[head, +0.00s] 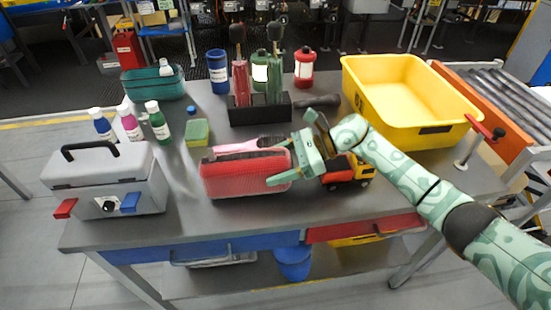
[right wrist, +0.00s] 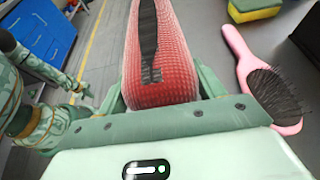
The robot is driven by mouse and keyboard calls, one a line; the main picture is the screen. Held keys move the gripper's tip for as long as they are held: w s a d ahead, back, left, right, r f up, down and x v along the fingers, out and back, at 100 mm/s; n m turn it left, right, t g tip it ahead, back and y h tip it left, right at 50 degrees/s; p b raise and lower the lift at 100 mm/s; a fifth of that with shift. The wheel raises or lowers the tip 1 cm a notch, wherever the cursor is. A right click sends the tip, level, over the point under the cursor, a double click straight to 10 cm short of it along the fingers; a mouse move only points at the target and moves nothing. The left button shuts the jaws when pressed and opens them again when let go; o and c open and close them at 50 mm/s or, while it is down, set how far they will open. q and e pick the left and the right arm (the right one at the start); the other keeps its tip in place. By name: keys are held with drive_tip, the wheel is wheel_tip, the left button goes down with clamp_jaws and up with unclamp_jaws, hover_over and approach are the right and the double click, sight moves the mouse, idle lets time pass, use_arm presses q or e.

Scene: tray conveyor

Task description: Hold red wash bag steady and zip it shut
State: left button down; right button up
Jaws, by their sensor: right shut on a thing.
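The red wash bag (head: 236,178) lies at the front middle of the grey table. In the right wrist view the bag (right wrist: 170,92) runs away from the camera, with a dark strip along its top; I cannot tell how far the zip is closed. My right gripper (head: 279,164) is shut on the bag's right end, one finger on each long side. In the right wrist view a green arm at the left, seemingly my left one, ends in a small gripper (right wrist: 76,88) apart from the bag; its jaws are unclear. The head view does not show it.
A pink hairbrush (head: 250,146) lies right behind the bag. A toy truck (head: 348,171) stands close by my right gripper. A grey toolbox (head: 130,183) is at left, a yellow-green sponge (head: 197,132) behind left, a yellow bin (head: 400,105) at back right.

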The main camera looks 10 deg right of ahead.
idle(0.4)
drive_tip(key=shift+f+b, duration=0.35)
drive_tip(key=o, duration=1.1)
drive_tip(key=c, duration=1.1)
